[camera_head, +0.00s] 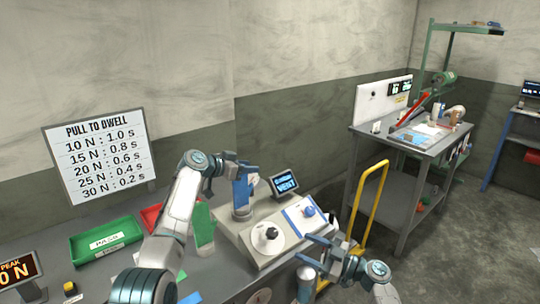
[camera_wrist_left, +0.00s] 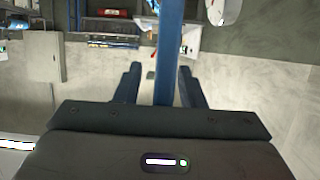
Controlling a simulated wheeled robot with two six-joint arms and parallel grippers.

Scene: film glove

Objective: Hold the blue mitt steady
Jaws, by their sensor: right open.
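The blue mitt (camera_head: 241,192) stands upright on a grey cylindrical base on the light-grey machine (camera_head: 243,229). My left gripper (camera_head: 236,168) is at the mitt's upper part. In the left wrist view the mitt shows as an upright blue strip (camera_wrist_left: 169,45) between the fingers of my left gripper (camera_wrist_left: 160,72). These fingers are apart; a gap shows on the strip's left, and the right finger is close to it, contact unclear. My right gripper (camera_head: 325,243) is open and empty, in front of the machine and right of the mitt.
A green glove (camera_head: 203,228) stands left of the mitt. A black knob on a white disc (camera_head: 269,235), a blue knob (camera_head: 309,211) and a small display (camera_head: 285,184) are on the machine. Green (camera_head: 104,243) and red trays lie left. A yellow rail (camera_head: 370,205) stands right.

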